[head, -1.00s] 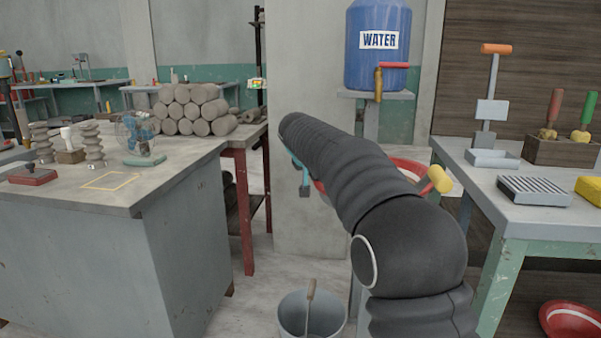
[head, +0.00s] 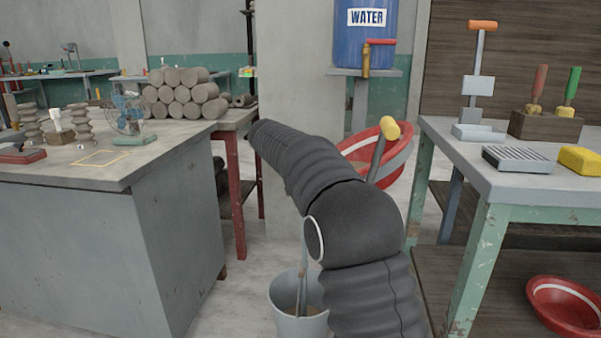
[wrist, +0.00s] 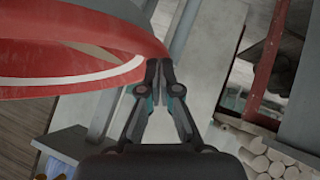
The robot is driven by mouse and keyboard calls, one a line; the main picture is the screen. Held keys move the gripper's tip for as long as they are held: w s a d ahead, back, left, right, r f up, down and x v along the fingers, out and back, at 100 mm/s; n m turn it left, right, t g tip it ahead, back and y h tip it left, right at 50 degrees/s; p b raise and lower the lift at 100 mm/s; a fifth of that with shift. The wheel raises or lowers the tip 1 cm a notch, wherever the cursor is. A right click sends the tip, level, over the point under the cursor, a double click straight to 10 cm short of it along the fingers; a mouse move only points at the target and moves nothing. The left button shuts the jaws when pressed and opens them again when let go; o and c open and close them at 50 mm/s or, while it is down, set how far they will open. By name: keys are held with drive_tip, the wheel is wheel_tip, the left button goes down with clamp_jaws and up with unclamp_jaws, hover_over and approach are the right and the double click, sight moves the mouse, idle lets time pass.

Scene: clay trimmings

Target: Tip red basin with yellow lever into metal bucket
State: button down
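The red basin (head: 394,172) with a white band is tilted steeply in the head view, partly behind my arm. Its lever (head: 378,156) has a yellow knob (head: 390,128) and stands up, leaning right. The metal bucket (head: 287,310) is on the floor below and left. It has brown inside, and a thin grey-brown strip runs down to it; I cannot tell whether that is its handle or falling material. In the wrist view my gripper (wrist: 160,64) has its fingertips together, beside or against the basin's rim (wrist: 110,70). Nothing is clearly held. My arm hides my gripper in the head view.
A blue water tank (head: 364,40) with a tap stands on a shelf behind. A grey workbench (head: 170,235) is at left, a green-legged table (head: 500,182) at right. Another red basin (head: 565,305) lies low at right. Bare floor shows between the benches.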

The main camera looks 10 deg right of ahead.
drive_tip(key=shift+a, duration=0.1)
drive_tip(key=w+a+r+p+v, duration=0.1)
drive_tip(key=w+p+v, duration=0.1)
drive_tip(key=v, duration=1)
drive_tip(key=shift+a+r+p, duration=0.3)
drive_tip(key=shift+a+p, duration=0.1)
drive_tip(key=shift+p, duration=0.05)
idle(0.3)
